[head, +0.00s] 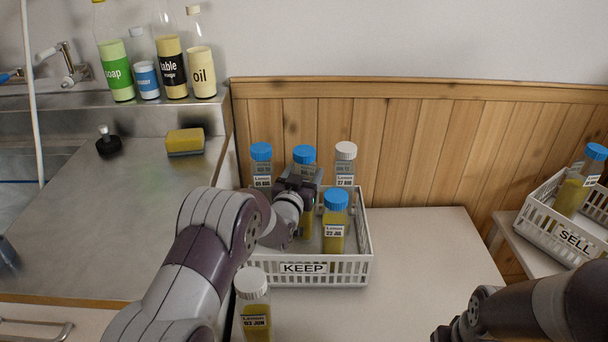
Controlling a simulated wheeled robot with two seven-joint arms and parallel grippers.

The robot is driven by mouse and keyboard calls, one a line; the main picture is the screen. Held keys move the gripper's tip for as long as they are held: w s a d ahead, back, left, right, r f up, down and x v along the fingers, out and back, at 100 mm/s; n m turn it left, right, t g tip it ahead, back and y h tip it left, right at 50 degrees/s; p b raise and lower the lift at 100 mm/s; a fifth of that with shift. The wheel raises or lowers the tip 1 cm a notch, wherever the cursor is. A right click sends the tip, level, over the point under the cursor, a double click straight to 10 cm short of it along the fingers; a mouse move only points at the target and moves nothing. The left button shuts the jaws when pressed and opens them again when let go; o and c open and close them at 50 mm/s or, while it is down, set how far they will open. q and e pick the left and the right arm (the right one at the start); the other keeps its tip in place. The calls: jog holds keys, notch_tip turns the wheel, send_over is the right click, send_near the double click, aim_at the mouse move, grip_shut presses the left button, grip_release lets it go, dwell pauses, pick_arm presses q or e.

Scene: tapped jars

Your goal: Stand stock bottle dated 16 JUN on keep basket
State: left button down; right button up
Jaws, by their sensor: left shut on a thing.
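My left gripper (302,184) is shut on a blue-capped bottle (304,155) at the keep basket (320,268); the gripper hides its label, so I cannot read the date. Yellow liquid shows below the gripper. I cannot tell whether its base touches the basket floor. Also at the basket are a blue-capped bottle (261,168) at back left, a white-capped bottle (345,166) at back right, and a blue-capped bottle (334,230) labelled 22 JUL at front. My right gripper (443,334) is cut off at the bottom edge; its fingers are unclear.
The SELL basket (570,240) at right holds a blue-capped bottle (578,185). The counter (430,250) right of the keep basket is clear. A sponge (185,141) lies by the sink.

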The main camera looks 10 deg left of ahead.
pick_arm(q)
jog(key=shift+f+b, duration=0.45)
dwell(0.6)
jog(key=shift+c, duration=0.2)
grip_release()
jog(key=shift+f, duration=0.15)
jog(key=shift+s, duration=0.2)
jog(key=shift+s+p, duration=0.6)
jog(key=shift+s, duration=1.8)
jog(key=shift+w+f+b, duration=0.1)
jog(key=shift+w+b, duration=1)
jog(key=shift+w, duration=1.4)
